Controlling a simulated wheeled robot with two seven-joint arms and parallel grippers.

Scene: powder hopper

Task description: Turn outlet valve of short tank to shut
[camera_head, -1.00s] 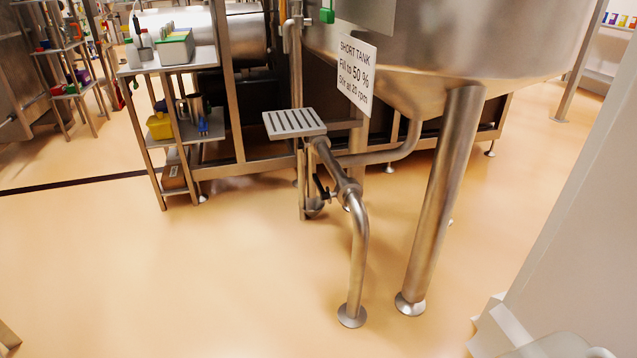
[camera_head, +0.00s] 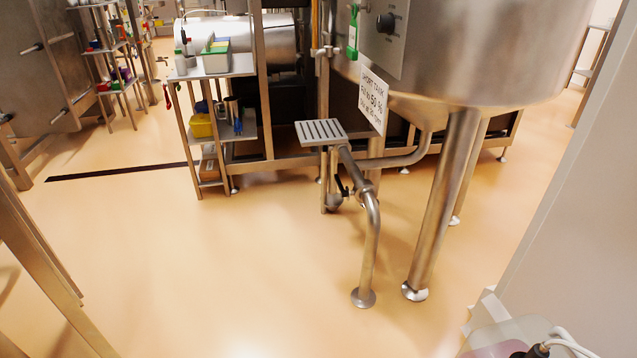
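The short tank (camera_head: 487,60) is a large steel vessel at the upper right, standing on thick steel legs. A white sign (camera_head: 373,98) reading "SHORT TANK" hangs at its front left. The outlet pipe (camera_head: 371,230) comes from under the tank and bends down to a round floor foot. The outlet valve (camera_head: 345,188) sits on this pipe below a small slatted step, with a dark handle that looks small from here. Whether it is open or shut cannot be told. Neither of my grippers is in view.
A slatted steel step (camera_head: 320,132) stands just above the valve. A shelf rack (camera_head: 214,70) with boxes and bottles is left of it. A pale wall or panel (camera_head: 570,200) fills the right edge. The floor (camera_head: 210,270) in front is mostly clear.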

